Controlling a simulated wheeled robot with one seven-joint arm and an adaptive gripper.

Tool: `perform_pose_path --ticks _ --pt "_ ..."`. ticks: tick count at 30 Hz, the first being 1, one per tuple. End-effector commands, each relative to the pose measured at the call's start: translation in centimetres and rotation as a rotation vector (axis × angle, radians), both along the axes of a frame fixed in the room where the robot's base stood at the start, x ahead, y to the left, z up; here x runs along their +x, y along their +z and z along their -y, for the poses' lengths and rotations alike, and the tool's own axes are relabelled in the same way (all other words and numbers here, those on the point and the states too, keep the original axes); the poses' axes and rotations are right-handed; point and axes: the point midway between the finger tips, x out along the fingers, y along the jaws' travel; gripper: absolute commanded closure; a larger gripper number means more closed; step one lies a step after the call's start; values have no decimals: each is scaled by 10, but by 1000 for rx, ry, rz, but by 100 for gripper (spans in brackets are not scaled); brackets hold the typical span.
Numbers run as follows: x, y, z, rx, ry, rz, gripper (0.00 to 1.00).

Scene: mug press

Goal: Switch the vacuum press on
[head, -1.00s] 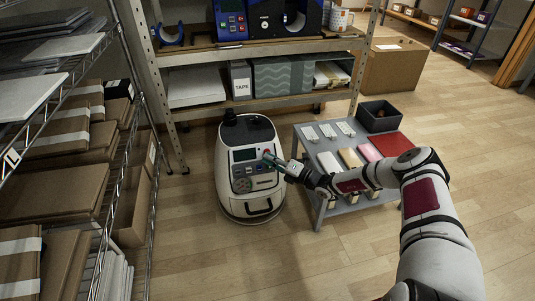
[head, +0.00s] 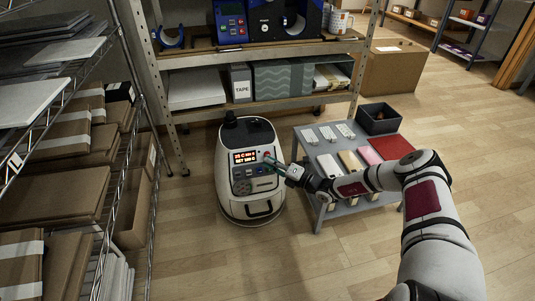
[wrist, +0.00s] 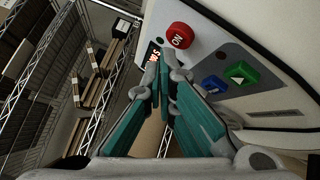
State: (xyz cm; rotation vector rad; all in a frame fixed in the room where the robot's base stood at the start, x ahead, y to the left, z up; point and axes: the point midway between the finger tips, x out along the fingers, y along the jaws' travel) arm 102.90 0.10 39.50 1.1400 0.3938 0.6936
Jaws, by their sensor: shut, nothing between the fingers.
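The vacuum press (head: 262,207) is a white rounded machine on the floor, with a control panel on its upper front. Its display (head: 244,157) is lit with orange-red characters, too small to read. A red round button (head: 267,154) sits right of the display; in the wrist view the red button (wrist: 180,36) reads ON. My gripper (head: 274,162) reaches in from the right, close to the panel.
Green and blue buttons (wrist: 242,74) sit beside the red one. A grey cart (head: 345,207) with phone-like items and a dark bin (head: 379,118) stands right of the press, under my arm. A wire rack (head: 130,150) stands left, a shelf unit (head: 255,105) behind. Floor in front is clear.

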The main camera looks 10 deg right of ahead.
Motion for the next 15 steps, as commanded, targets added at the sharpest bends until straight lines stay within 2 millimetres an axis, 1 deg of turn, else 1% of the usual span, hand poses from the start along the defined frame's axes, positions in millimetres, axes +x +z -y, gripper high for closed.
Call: perform_pose_path --ticks 3,11,15 --pt "-4 2 0 0 -1 0 100" --pt "-5 1 0 0 -1 0 100" --pt "-12 4 1 2 -1 -2 100"
